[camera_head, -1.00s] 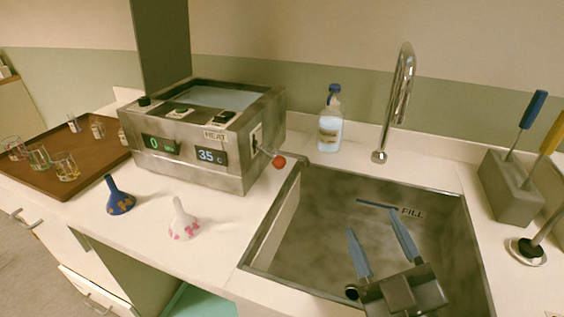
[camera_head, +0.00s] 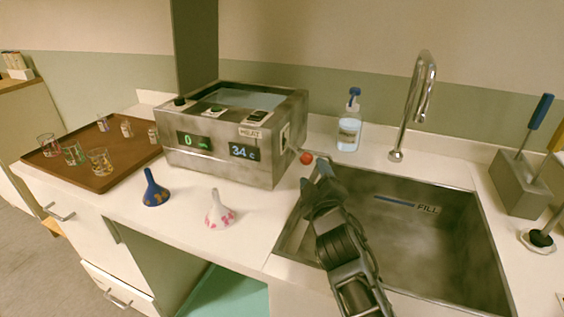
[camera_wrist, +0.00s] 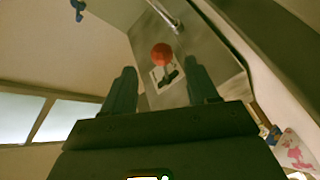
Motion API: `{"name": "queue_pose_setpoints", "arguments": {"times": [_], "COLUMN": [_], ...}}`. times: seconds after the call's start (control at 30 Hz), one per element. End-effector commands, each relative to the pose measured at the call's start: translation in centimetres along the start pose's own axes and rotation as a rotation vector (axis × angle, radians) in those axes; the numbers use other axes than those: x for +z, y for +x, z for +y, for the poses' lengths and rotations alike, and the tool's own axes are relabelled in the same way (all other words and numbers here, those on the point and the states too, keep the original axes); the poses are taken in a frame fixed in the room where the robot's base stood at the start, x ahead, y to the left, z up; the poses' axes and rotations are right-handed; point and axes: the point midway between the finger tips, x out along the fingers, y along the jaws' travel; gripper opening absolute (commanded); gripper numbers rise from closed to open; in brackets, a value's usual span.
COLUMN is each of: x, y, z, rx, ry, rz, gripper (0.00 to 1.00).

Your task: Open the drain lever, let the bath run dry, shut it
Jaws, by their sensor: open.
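The steel water bath (camera_head: 225,160) stands on the counter left of the sink, with a bluish surface (camera_head: 245,98) showing in its open top. The drain lever (camera_head: 306,158) has a red ball knob and sticks out from a plate on the bath's right side. My gripper (camera_head: 323,168) is over the sink's left edge, close to the knob. In the wrist view the red knob (camera_wrist: 161,52) shows between and beyond the spread fingers of my gripper (camera_wrist: 162,72). The gripper is open and empty; contact with the lever is not visible.
The steel sink (camera_head: 440,245) has a faucet (camera_head: 417,100) behind it. A soap bottle (camera_head: 349,128) stands behind the lever. Blue (camera_head: 154,190) and white (camera_head: 219,212) funnels stand before the bath. A tray (camera_head: 110,180) with several small glasses is at left.

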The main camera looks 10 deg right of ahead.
Motion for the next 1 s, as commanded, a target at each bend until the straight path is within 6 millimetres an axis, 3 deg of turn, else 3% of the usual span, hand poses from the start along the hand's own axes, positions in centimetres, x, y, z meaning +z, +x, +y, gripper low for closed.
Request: {"name": "queue_pose_setpoints", "arguments": {"times": [0.5, 0.93, 1.0], "x": [0.0, 0.1, 0.0], "y": [6.6, 7.7, 7.7], "z": [0.1, 0.0, 0.0], "rx": [0.000, 0.000, 0.000], "ry": [-0.002, -0.001, -0.001], "rz": [-0.003, -0.002, -0.002], "gripper": [0.58, 0.58, 0.54]}}
